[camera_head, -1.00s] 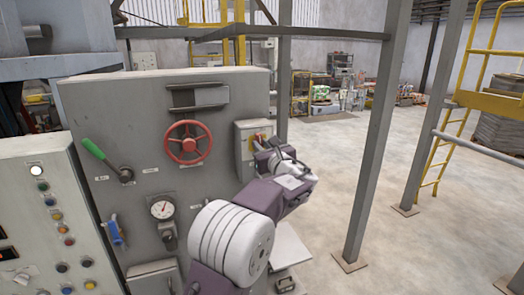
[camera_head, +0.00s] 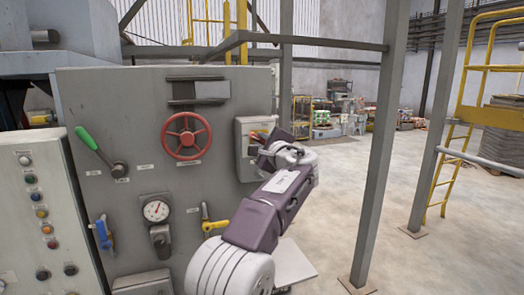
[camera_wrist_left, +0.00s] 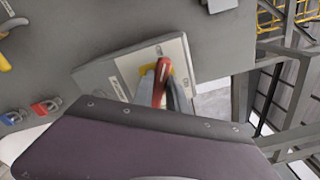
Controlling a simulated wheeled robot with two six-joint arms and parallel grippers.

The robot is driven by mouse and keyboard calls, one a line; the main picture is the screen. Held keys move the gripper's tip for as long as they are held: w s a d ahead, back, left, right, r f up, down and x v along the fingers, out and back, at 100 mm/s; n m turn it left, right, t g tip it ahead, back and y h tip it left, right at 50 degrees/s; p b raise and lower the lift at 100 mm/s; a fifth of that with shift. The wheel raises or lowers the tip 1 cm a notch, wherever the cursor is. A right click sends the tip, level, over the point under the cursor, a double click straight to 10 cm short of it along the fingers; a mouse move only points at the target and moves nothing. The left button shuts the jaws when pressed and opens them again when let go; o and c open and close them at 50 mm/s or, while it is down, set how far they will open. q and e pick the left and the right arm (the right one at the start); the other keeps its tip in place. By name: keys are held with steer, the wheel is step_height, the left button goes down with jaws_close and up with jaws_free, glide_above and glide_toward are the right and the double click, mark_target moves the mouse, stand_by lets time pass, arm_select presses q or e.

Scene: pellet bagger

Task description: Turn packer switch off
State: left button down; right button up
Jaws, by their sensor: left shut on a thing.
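The packer switch is a grey box (camera_head: 243,150) on the right side of the grey machine panel. It has a red handle on a yellow plate. My left gripper (camera_head: 263,142) is at the front of this box, with my wrist hiding part of it. In the left wrist view the switch box (camera_wrist_left: 120,76) sits tilted, and the red handle (camera_wrist_left: 160,80) stands between the grey fingers of my left gripper (camera_wrist_left: 164,86). The gripper is shut on the handle. My right gripper is in neither view.
The panel also carries a red handwheel (camera_head: 186,136), a green lever (camera_head: 87,139), a gauge (camera_head: 156,211) and a yellow-handled valve (camera_head: 214,225). A button console (camera_head: 40,190) stands at left. A grey post (camera_head: 382,150) stands at right, with open floor around it.

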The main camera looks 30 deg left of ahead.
arm_select(q)
steer(key=n+b, duration=0.2)
steer(key=n, duration=0.1)
steer(key=shift+f, duration=0.1)
steer(key=shift+n+b, duration=0.6)
steer(key=shift+n, duration=1.1)
steer(key=c, duration=1.3)
jaws_free()
steer(key=shift+a, duration=0.1)
steer(key=shift+f, duration=0.1)
